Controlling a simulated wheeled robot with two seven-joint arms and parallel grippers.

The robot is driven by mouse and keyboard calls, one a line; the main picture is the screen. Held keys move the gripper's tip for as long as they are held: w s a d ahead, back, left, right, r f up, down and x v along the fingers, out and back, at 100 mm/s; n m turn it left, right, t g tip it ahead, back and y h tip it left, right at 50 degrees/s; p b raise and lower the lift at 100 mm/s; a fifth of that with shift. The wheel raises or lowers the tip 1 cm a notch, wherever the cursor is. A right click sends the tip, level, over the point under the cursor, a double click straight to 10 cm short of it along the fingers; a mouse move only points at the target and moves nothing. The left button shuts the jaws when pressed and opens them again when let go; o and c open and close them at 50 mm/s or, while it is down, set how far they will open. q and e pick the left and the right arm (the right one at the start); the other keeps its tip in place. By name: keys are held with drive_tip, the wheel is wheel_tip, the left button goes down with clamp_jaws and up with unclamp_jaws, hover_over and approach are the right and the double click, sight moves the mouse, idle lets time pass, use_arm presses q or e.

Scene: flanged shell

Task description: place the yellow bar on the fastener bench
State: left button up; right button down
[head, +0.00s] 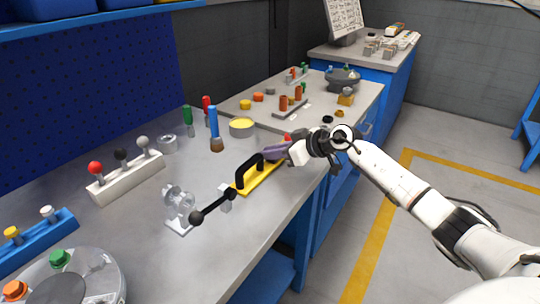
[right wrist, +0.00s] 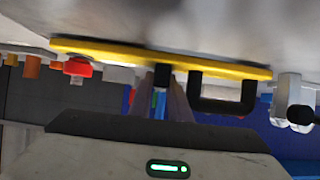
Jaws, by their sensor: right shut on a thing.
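The yellow bar (head: 262,181) is a flat strip with a black loop handle, low over or on the front edge of the near bench top (head: 150,226); I cannot tell if it touches. It also shows in the right wrist view (right wrist: 120,50), lying across the top of the picture. My right gripper (head: 272,151) is shut on it, its fingers around a dark part beside the handle; in the right wrist view the fingers (right wrist: 165,95) meet the bar's underside as pictured. No label marks the fastener bench. My left gripper is not in view.
A clear clamp-like fixture (head: 178,203) with a black-knobbed lever stands left of the bar. A blue-handled tool (head: 214,125), a yellow-topped round tin (head: 242,126) and a lever block (head: 128,178) stand behind. Farther benches hold small orange and yellow parts. Floor at right is free.

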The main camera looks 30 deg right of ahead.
drive_tip(key=shift+w, duration=0.1)
idle(0.3)
drive_tip(key=c, duration=1.7)
unclamp_jaws()
drive_tip(key=shift+f, duration=0.2)
drive_tip(key=shift+o, duration=0.2)
drive_tip(key=shift+r, duration=0.1)
drive_tip(key=p+v, duration=0.1)
drive_tip(key=v, duration=0.9)
drive_tip(key=shift+s, duration=0.25)
drive_tip(key=shift+v, duration=0.9)
drive_tip(key=shift+r, duration=0.1)
